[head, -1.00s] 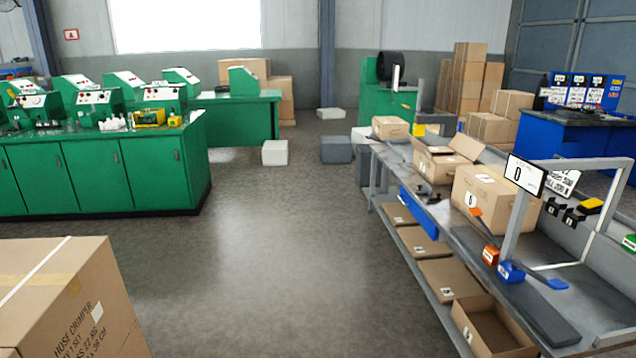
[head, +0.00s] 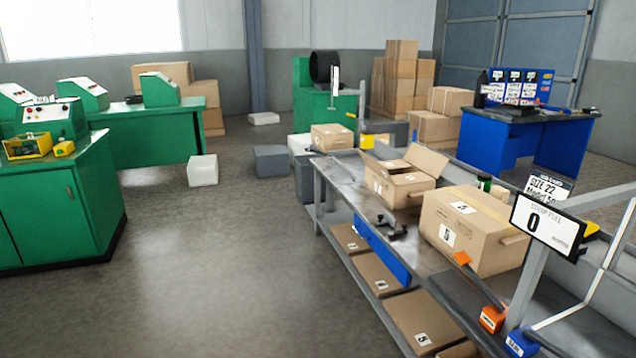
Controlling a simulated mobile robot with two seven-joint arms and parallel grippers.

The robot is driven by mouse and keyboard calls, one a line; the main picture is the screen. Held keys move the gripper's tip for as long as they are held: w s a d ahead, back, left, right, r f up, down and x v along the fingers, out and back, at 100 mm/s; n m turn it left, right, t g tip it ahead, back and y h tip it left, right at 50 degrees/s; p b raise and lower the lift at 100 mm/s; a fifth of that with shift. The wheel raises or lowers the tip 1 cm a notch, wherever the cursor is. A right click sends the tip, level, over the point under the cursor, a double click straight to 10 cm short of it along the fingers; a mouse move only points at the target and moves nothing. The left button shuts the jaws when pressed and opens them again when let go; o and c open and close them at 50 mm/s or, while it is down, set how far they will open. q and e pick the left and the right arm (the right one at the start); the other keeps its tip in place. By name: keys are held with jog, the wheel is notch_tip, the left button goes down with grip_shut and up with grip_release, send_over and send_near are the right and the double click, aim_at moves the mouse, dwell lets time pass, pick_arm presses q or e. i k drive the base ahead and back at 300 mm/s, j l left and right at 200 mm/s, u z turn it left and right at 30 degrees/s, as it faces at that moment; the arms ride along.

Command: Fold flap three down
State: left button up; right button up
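A brown cardboard box with raised flaps (head: 395,187) stands on the grey workbench (head: 335,168). One flap stands up at its right back, and another leans out at its left. Which flap is number three cannot be told. A smaller box (head: 331,137) stands at the bench's far end. Neither of my grippers shows in the head view.
A sign reading 0 (head: 547,226) hangs on a grey frame at the right. Orange (head: 492,318) and blue (head: 521,342) tools sit at the near bench. Flat cartons (head: 422,318) lie on the lower shelf. Green machine cabinets (head: 60,205) stand left. The floor (head: 215,265) between is clear.

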aim_at(380, 169)
jog(key=i+z, duration=0.25)
jog(key=i, duration=0.3)
jog(key=i+j+z, duration=0.15)
jog(key=i+z, duration=0.15)
jog(key=i, duration=0.2)
jog(key=i+j+z, duration=0.15)
jog(key=z, duration=0.75)
jog(key=i+j+z, duration=0.2)
jog(key=j+z, duration=0.25)
jog(key=i+j+z, duration=0.2)
jog(key=j, duration=0.2)
jog(key=j+z, duration=0.25)
jog(key=j, duration=0.65)
jog(key=i+j, duration=0.1)
jog(key=j, duration=0.4)
jog(key=i+j, duration=0.1)
jog(key=j, duration=0.9)
jog(key=i+z, duration=0.05)
